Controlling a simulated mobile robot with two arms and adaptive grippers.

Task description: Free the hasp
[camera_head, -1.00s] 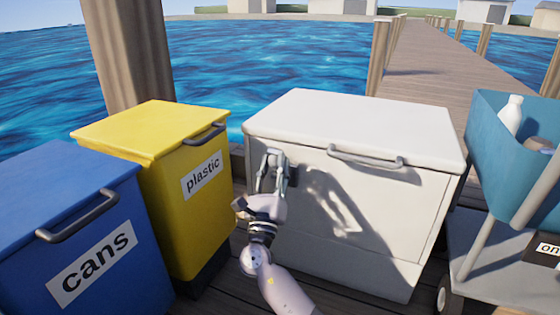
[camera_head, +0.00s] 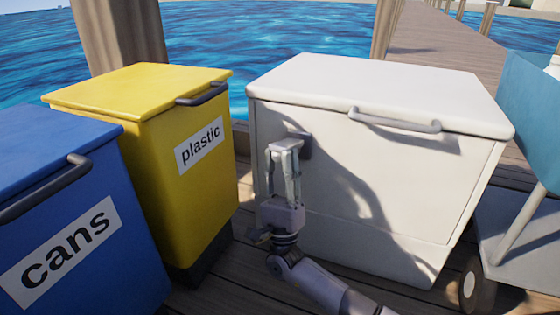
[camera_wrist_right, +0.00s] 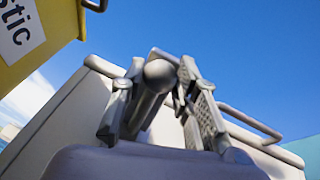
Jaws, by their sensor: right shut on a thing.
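The white box (camera_head: 340,200) stands on the dock with its lid (camera_head: 390,85) down. The hasp (camera_head: 305,146) shows as a dark grey piece on the upper left of the box's front, partly hidden by my fingers. My right gripper (camera_head: 286,148) points upward in front of it. In the right wrist view, a grey round-ended lever of the hasp (camera_wrist_right: 158,77) lies between the two fingers of my right gripper (camera_wrist_right: 155,95), which is shut on it. My left gripper is not in view.
A grey handle bar (camera_head: 395,122) runs along the lid's front edge. The yellow plastic bin (camera_head: 190,205) and the blue cans bin (camera_head: 130,265) stand left of the box. A teal cart (camera_head: 530,120) stands close on the right.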

